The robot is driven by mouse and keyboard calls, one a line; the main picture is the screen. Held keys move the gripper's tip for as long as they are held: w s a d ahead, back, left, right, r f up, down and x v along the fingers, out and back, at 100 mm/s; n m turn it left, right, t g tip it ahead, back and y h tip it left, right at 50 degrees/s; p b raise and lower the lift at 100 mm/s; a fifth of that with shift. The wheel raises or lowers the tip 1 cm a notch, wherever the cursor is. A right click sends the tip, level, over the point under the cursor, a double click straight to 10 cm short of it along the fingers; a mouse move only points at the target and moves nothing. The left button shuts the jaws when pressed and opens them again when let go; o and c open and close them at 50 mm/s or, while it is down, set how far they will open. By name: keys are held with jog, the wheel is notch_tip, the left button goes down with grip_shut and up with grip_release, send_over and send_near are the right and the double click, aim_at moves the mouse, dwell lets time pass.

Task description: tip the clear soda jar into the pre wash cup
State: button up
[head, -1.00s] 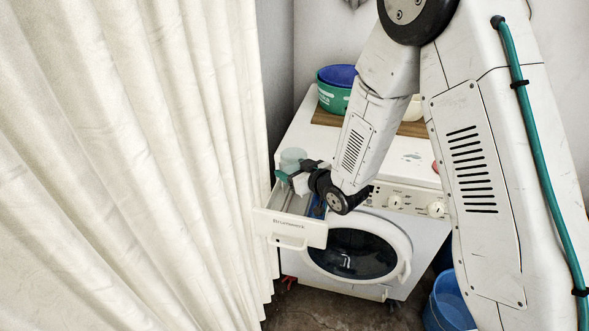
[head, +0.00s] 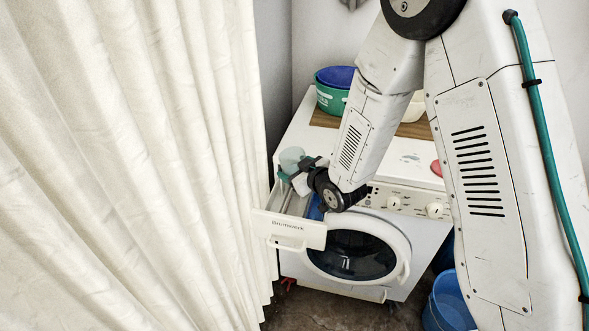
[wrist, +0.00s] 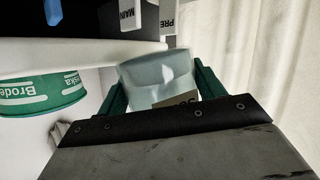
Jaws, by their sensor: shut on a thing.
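The clear soda jar (head: 291,158) is pale and see-through, held above the open detergent drawer (head: 290,239) of the washing machine. My gripper (head: 288,174) is shut on it. In the wrist view the jar (wrist: 158,73) sits between the green fingers, looks tilted, and shows part of a label. Its contents cannot be made out. Beyond it in that view are a "MAIN" tag (wrist: 127,14) and a partly cut-off "PRE" tag (wrist: 168,13) in the drawer. The inside of the pre wash cup is not clearly visible.
A cream curtain (head: 130,170) hangs close on the left of the drawer. Green and blue tubs (head: 332,97) stand on a board on the machine (head: 400,165). The round door (head: 355,255) is below. A blue bucket (head: 450,300) stands on the floor at right.

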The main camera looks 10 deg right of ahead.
jog(key=shift+w+d+r+n+h, duration=0.1)
jog(key=shift+d+r+n+h, duration=0.1)
jog(key=shift+n+h, duration=0.3)
dwell(0.4)
jog(key=shift+d+r+n+h, duration=0.2)
jog(key=shift+n+h, duration=0.2)
jog(key=shift+n, duration=0.4)
jog(key=shift+d+n+t+h, duration=0.1)
jog(key=shift+n+t+h, duration=0.25)
jog(key=shift+n, duration=0.35)
jog(key=shift+w, duration=0.1)
dwell(0.4)
jog(key=shift+r+n+h, duration=0.1)
jog(key=shift+n+h, duration=0.35)
jog(key=shift+n, duration=0.25)
